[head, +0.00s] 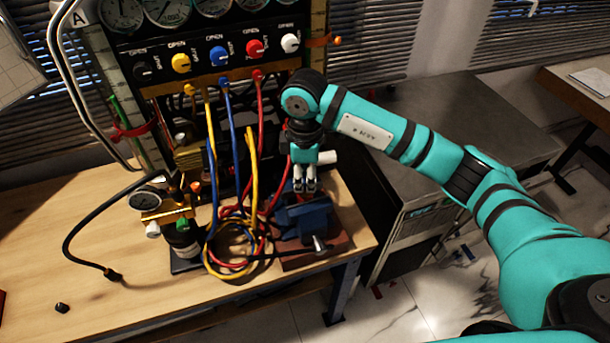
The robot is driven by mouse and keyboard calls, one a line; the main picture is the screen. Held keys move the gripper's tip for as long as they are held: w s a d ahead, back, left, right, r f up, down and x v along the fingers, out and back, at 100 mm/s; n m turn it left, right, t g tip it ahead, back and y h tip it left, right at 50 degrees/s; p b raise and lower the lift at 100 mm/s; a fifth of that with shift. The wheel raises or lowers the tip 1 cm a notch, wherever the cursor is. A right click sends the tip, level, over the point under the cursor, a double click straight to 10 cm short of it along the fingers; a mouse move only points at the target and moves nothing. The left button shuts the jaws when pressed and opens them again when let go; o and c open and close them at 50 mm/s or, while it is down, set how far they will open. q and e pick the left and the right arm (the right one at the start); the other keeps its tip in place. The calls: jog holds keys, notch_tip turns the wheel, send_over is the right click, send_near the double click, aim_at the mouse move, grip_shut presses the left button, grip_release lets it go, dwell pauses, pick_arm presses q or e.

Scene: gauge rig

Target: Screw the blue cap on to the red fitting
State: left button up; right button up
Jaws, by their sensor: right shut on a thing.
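My right gripper (305,187) points down just above a blue vise (303,217) at the right front corner of the bench. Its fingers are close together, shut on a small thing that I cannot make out. I cannot clearly see the blue cap or the red fitting; the space between the fingertips and the vise jaws is too small and dark to tell whether they touch. My left gripper is not in view.
A gauge panel (200,52) with coloured knobs stands behind. Yellow, blue and red hoses (238,240) coil left of the vise. A brass gauge assembly (165,207) stands farther left. The bench's (50,235) left part is mostly clear. A grey cabinet (420,130) stands right.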

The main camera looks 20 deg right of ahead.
jog(key=o, duration=1.2)
